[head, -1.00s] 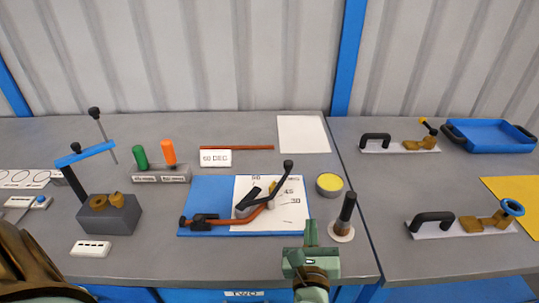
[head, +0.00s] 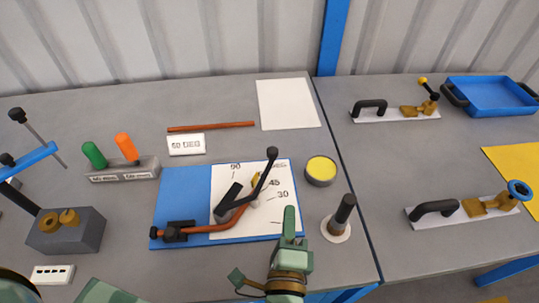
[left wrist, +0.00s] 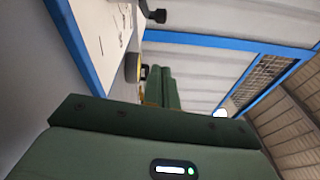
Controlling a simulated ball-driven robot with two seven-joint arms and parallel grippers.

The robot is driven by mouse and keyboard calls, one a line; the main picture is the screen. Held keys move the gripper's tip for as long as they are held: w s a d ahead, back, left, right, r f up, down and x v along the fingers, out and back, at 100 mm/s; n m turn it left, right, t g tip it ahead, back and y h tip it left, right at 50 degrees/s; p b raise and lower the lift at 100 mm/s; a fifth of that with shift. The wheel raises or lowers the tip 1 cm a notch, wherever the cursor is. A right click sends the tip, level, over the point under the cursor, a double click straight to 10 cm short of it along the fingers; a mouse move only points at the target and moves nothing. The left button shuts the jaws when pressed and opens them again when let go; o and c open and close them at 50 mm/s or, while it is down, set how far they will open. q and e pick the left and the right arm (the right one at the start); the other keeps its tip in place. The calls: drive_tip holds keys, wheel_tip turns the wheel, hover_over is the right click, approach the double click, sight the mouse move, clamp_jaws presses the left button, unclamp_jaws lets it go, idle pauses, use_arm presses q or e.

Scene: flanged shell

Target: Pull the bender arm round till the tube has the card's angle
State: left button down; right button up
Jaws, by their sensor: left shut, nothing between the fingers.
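The bender stands on a blue board (head: 184,192) with a white angle sheet (head: 268,217) marked 90, 45 and 30. Its black bender arm (head: 263,175) slants up to a black knob (head: 272,153). The orange-brown tube (head: 200,229) runs from the clamp (head: 174,232) at the left and bends upward near the pivot. The card (head: 186,144) behind the board reads 60 DEG. My left gripper (head: 289,212) is shut and empty at the board's front right corner, apart from the knob. Its shut fingers also show in the left wrist view (left wrist: 161,88). My right gripper is not in view.
A yellow-topped tin (head: 321,170) and a black upright handle on a round white base (head: 337,232) stand right of the board. A straight tube (head: 211,126) lies behind the card. A block with green and orange pegs (head: 124,172) stands left.

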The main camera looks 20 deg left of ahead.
sight(263, 176)
use_arm(q)
drive_tip(key=shift+s+r+n, duration=0.1)
drive_tip(key=shift+s+n, duration=0.1)
drive_tip(key=shift+n, duration=0.6)
drive_tip(key=shift+w, duration=0.2)
drive_tip(key=x, duration=0.9)
drive_tip(key=shift+w+a, duration=0.1)
drive_tip(key=shift+w, duration=0.15)
drive_tip(key=w+a, duration=0.2)
drive_tip(key=shift+a+p, duration=0.4)
drive_tip(key=shift+w+a, duration=0.2)
drive_tip(key=shift+a, duration=0.1)
drive_tip(key=shift+s, duration=0.1)
